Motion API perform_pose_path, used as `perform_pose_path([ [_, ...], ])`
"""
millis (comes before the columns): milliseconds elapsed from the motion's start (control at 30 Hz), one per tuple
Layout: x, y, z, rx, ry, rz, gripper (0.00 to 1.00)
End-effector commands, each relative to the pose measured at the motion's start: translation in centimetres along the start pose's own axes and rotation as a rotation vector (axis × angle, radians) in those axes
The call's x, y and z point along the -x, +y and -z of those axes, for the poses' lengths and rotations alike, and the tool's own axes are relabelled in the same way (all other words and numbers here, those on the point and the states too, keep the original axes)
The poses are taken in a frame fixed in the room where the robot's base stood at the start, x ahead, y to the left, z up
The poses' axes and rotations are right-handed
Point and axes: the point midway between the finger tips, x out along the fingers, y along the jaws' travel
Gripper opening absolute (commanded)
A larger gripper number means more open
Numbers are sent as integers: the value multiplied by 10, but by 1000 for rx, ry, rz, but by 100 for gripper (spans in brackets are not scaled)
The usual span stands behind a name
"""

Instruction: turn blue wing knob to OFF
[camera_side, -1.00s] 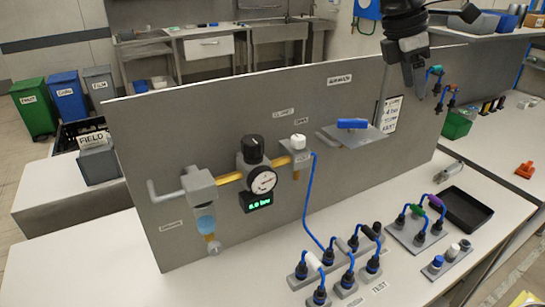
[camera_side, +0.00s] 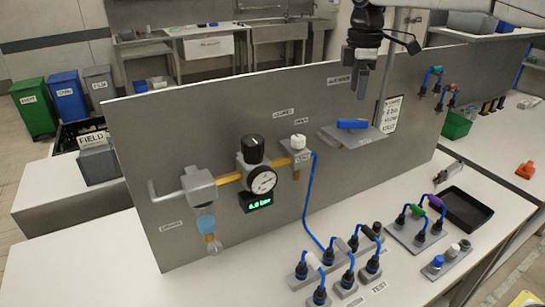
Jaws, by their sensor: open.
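A bar-shaped blue piece (camera_side: 352,124), the one in view that looks most like a wing knob, sits on a grey plate (camera_side: 335,137) that juts from the upright grey panel. No ON or OFF mark on it can be read, so its setting cannot be told. My gripper (camera_side: 360,88) points down, open and empty, above the blue piece and slightly to its right in the picture. It appears apart from the blue piece, with a gap below the fingers.
The grey panel (camera_side: 230,122) stands behind the plate. A white knob (camera_side: 298,142), a black knob (camera_side: 253,148) and a gauge (camera_side: 263,182) are mounted to the left. Blue hoses and plugs (camera_side: 348,280) occupy the bench in front. A black tray (camera_side: 467,208) lies to the right.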

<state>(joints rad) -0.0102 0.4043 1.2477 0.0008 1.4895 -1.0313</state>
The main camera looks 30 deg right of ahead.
Motion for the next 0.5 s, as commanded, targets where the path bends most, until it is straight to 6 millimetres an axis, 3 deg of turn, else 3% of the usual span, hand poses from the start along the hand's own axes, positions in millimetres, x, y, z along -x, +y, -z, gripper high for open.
perform_pose_path([
  [500,-55,0,0,0,-2,0,57],
])
